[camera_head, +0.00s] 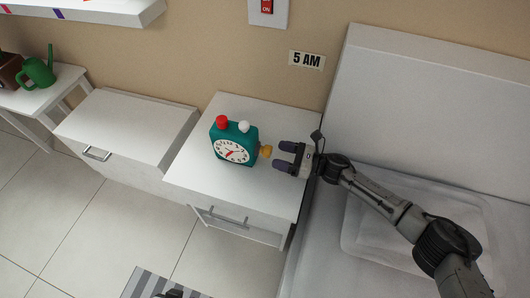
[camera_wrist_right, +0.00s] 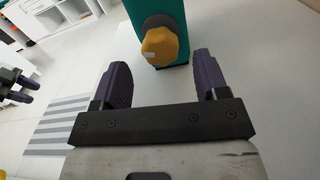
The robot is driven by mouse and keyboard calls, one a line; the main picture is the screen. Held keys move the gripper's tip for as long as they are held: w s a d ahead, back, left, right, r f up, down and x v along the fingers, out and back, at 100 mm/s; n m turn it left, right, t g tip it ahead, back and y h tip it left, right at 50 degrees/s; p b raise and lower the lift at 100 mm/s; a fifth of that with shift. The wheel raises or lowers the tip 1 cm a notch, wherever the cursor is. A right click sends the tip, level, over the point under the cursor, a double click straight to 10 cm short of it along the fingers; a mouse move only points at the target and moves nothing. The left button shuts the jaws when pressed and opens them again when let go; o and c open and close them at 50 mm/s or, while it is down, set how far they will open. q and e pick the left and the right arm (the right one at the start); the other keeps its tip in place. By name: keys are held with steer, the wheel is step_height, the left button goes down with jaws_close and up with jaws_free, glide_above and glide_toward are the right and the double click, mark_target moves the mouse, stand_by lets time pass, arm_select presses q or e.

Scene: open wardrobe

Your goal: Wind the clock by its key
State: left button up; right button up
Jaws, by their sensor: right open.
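A teal clock (camera_head: 234,143) with a white face, red hands and one red and one white knob on top stands on the white nightstand (camera_head: 200,178). Its yellow key (camera_head: 265,151) sticks out from the side facing right. In the right wrist view the key (camera_wrist_right: 160,46) is just beyond the fingertips, roughly between their lines. My right gripper (camera_head: 281,156) is open and empty, to the right of the key and pointing at it, apart from it. My left gripper (camera_wrist_right: 18,86) shows at the left edge of the right wrist view, its dark fingers apart with nothing between them.
A bed (camera_head: 425,105) stands right of the nightstand, under my right arm. A white cabinet (camera_head: 128,125) and a side table with a green watering can (camera_head: 38,72) are at the left. A wall switch (camera_head: 267,10) and a "5 AM" sign (camera_head: 306,60) are behind.

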mark_target(271, 153)
steer(key=b+x, duration=0.1)
steer(key=x, duration=0.2)
steer(key=shift+w+a+f, duration=0.1)
steer(key=shift+w+a, duration=0.05)
steer(key=shift+a, duration=0.2)
steer(key=shift+b+x, duration=0.3)
steer(key=shift+x, duration=0.6)
steer(key=c, duration=0.9)
steer(key=shift+m, duration=0.4)
